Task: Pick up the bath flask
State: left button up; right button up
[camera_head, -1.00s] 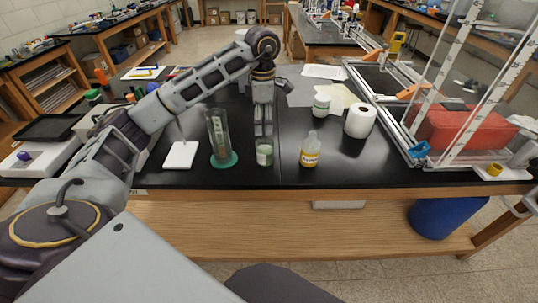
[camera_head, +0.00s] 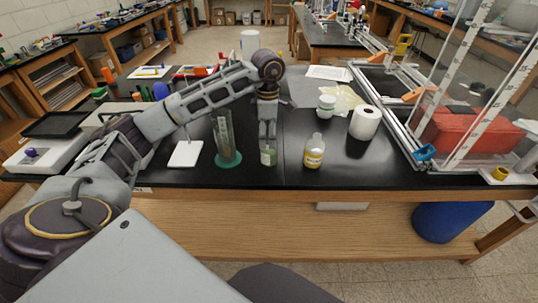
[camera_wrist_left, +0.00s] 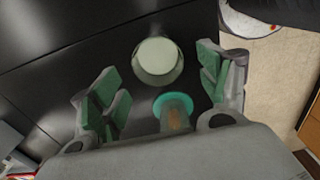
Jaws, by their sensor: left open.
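A small pale green flask (camera_head: 268,156) stands upright on the black bench top; I take it to be the bath flask. My left gripper (camera_head: 267,138) points straight down just above it. In the left wrist view the flask (camera_wrist_left: 158,62) shows from above as a pale round shape between the two spread, green-padded fingers (camera_wrist_left: 157,75). The gripper is open, and I cannot tell whether a finger touches the flask. My right gripper is not in view.
A clear cylinder on a green base (camera_head: 228,160) stands left of the flask. A yellow-labelled bottle (camera_head: 314,152) stands to its right. A white jar (camera_head: 326,107), a paper roll (camera_head: 364,123) and a metal frame (camera_head: 395,125) are farther right. A white pad (camera_head: 186,154) lies left.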

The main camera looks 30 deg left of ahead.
aim_at(269, 152)
pick_arm(q)
jog(key=shift+f, duration=1.55)
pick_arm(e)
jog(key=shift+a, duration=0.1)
pick_arm(q)
jog(key=shift+f, duration=0.1)
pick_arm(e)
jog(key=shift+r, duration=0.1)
pick_arm(q)
jog(key=f, duration=0.4)
jog(key=shift+w+d+p, duration=0.1)
jog(key=shift+w+p, duration=0.1)
jog(key=shift+p, duration=0.2)
jog(key=shift+f, duration=0.45)
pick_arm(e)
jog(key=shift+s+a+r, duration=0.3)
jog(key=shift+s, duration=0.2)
pick_arm(q)
jog(key=shift+c, duration=0.4)
